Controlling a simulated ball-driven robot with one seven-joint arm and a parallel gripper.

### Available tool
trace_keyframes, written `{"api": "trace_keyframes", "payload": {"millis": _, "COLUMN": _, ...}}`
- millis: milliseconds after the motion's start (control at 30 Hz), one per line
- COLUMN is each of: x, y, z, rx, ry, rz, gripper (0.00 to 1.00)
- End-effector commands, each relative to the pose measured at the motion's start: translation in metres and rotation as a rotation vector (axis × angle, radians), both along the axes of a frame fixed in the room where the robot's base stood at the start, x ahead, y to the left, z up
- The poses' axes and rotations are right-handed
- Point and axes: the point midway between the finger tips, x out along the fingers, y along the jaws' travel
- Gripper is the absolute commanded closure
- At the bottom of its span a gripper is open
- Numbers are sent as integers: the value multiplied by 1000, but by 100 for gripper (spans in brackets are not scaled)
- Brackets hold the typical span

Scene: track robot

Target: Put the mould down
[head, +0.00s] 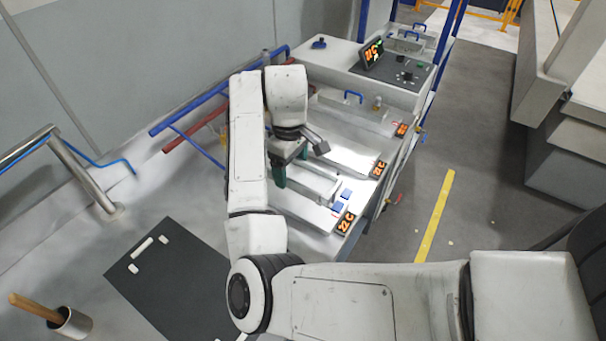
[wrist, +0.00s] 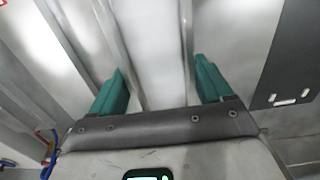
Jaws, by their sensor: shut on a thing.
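The mould (head: 318,184) is a long, pale grey metal piece below my gripper, over the near end of the metal bench. My gripper (head: 290,170) points down with its green fingers on it. In the wrist view the mould (wrist: 158,50) runs away between the two green fingers (wrist: 162,82), which are shut on it. My gripper and arm hide part of the mould in the head view. I cannot tell whether its underside touches the bench.
The bench has bright plates (head: 345,150), orange displays (head: 345,222) and blue pads (head: 342,200) along its right edge. A control panel (head: 395,72) stands at the far end. Blue and red rails (head: 190,140) lie left. A dark mat (head: 175,275) covers floor at lower left.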

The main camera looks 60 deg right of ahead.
Motion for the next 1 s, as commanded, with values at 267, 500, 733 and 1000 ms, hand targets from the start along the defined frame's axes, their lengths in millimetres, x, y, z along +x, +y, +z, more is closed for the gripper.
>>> {"api": "trace_keyframes", "payload": {"millis": 267, "x": 26, "y": -10, "z": -34, "rx": 0, "ry": 1, "rz": -1, "gripper": 94}}
{"api": "trace_keyframes", "payload": {"millis": 500, "x": 35, "y": -13, "z": -46, "rx": 0, "ry": 0, "rz": 0, "gripper": 94}}
{"api": "trace_keyframes", "payload": {"millis": 733, "x": 36, "y": -13, "z": -70, "rx": 0, "ry": 0, "rz": 0, "gripper": 94}}
{"api": "trace_keyframes", "payload": {"millis": 1000, "x": 36, "y": -13, "z": -76, "rx": -2, "ry": -1, "rz": -1, "gripper": 94}}
